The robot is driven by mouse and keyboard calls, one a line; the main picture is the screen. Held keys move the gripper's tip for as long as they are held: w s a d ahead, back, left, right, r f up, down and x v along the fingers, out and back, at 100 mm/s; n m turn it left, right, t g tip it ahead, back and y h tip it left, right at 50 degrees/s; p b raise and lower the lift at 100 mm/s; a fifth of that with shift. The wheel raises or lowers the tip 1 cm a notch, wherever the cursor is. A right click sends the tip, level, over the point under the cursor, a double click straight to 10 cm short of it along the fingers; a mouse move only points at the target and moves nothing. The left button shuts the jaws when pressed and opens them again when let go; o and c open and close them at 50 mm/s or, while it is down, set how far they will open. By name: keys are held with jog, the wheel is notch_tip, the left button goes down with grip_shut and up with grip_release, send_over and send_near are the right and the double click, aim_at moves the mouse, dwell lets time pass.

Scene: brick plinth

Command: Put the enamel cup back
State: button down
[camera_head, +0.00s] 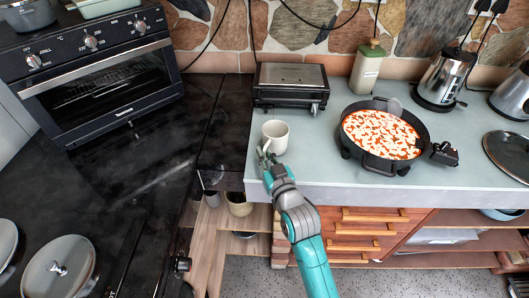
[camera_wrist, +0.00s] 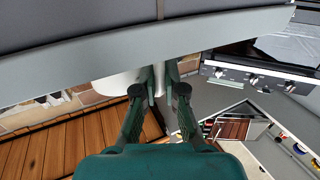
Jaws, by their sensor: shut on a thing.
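The white enamel cup (camera_head: 275,137) is upright at the left front corner of the pale grey counter (camera_head: 330,175). I cannot tell whether its base touches the top. My gripper (camera_head: 265,157) reaches it from the front, its fingers at the cup's near left side. In the wrist view the cup (camera_wrist: 115,88) shows as a white curved shape left of my gripper (camera_wrist: 161,80), partly hidden by a finger and the dark grey surface. The fingers are close together and shut on the cup, seemingly by its handle, which they hide.
A pan of red and white food (camera_head: 381,135) stands right of the cup. A small grill (camera_head: 291,87) and a green-capped bottle (camera_head: 368,67) stand behind. A kettle (camera_head: 440,80) is further right. A toaster oven (camera_head: 100,80) is on the dark left counter (camera_head: 140,180). Bare counter surrounds the cup.

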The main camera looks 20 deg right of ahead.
jog(key=shift+f, duration=0.35)
jog(key=c, duration=1.2)
grip_release()
jog(key=s+d, duration=0.1)
jog(key=s, duration=1.1)
jog(key=shift+d, duration=0.15)
jog(key=shift+f, duration=0.1)
jog(key=s+d+f+g, duration=0.1)
jog(key=s+f, duration=0.2)
jog(key=s, duration=0.3)
jog(key=s+d+f+h, duration=0.1)
jog(key=s+f, duration=0.1)
jog(key=s, duration=0.4)
jog(key=s+d+f+g, duration=0.1)
jog(key=s+f, duration=0.2)
jog(key=s, duration=0.3)
jog(key=s+r+m+g, duration=0.1)
jog(key=s, duration=1.7)
jog(key=shift+d+r+h, duration=0.3)
jog(key=shift+r+h, duration=0.1)
